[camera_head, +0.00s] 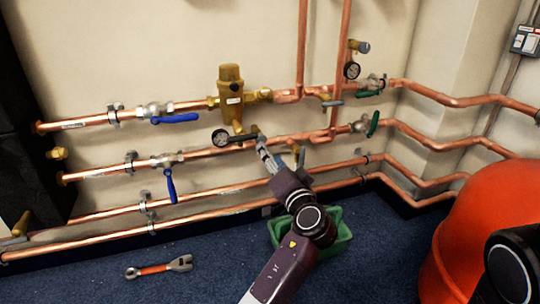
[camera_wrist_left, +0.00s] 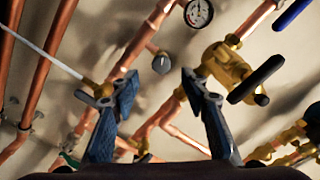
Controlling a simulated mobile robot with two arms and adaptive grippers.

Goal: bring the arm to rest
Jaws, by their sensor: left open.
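My left arm rises from the bottom middle of the head view. My left gripper (camera_head: 264,150) is in front of the copper manifold, just below the brass regulator (camera_head: 231,95) and right of a round gauge (camera_head: 221,138). In the left wrist view my left gripper (camera_wrist_left: 160,82) has its two dark fingers spread, with nothing held between them. Copper pipes, a brass valve with a black handle (camera_wrist_left: 257,79) and a gauge (camera_wrist_left: 198,12) show beyond the fingers. I cannot tell whether a fingertip touches the pipework. My right gripper is not in view.
Blue-handled valves (camera_head: 176,118) sit left on the pipes, green-handled ones (camera_head: 373,124) right. A green bin (camera_head: 340,240) stands on the floor behind my arm. A wrench with a red handle (camera_head: 157,269) lies on the blue carpet. A large red-orange container (camera_head: 475,235) stands at right.

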